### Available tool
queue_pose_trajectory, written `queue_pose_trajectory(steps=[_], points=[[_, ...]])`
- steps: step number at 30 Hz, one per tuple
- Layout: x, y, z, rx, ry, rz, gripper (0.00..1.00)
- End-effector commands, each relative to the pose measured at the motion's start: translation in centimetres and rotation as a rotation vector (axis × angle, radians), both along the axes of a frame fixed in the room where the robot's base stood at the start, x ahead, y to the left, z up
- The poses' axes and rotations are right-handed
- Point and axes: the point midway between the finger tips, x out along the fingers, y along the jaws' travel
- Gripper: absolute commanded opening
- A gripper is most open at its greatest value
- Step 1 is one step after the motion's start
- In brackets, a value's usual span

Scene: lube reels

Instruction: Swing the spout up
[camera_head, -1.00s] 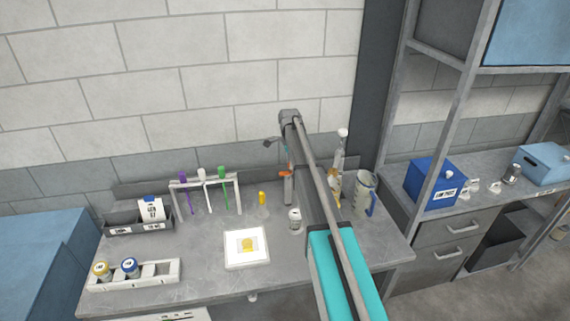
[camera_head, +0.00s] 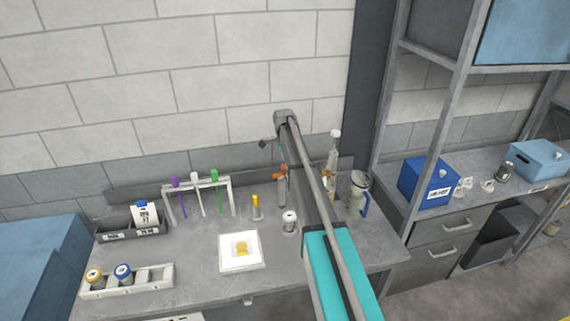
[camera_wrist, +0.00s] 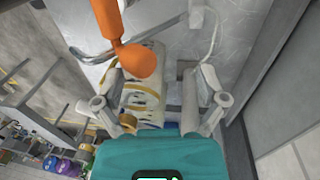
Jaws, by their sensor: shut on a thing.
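In the wrist view my gripper (camera_wrist: 162,98) has its two grey fingers around a pale part, which I take to be the spout; its outline is mostly hidden between the fingers. A pale cylinder with yellow bands (camera_wrist: 140,98) shows beside the left finger. An orange rounded knob (camera_wrist: 135,58) hangs in front of it, close to the camera. A thin grey bent rod (camera_wrist: 92,50) runs behind the knob. In the head view my arm covers the gripper and its grip. A pale jug with a blue handle (camera_head: 357,188) stands just right of the arm.
A rack with purple, white and green tubes (camera_head: 198,198) stands at the back left. A white square pad (camera_head: 240,262), a small jar (camera_head: 289,222) and a tray with capped jars (camera_head: 150,281) are on the bench. A blue box (camera_head: 428,180) sits on the shelf at right.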

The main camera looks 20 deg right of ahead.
Motion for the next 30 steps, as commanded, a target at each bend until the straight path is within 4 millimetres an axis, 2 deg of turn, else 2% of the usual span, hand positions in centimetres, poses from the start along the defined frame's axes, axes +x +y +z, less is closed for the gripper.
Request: queue_pose_trajectory(steps=[1,4,30], points=[[0.6,1.1,0.3,0.017,-0.007,0.004,0.70],[1.0,1.2,0.6,0.017,-0.006,0.004,0.70],[4.3,0.5,3.1,0.012,-0.002,0.002,0.70]])
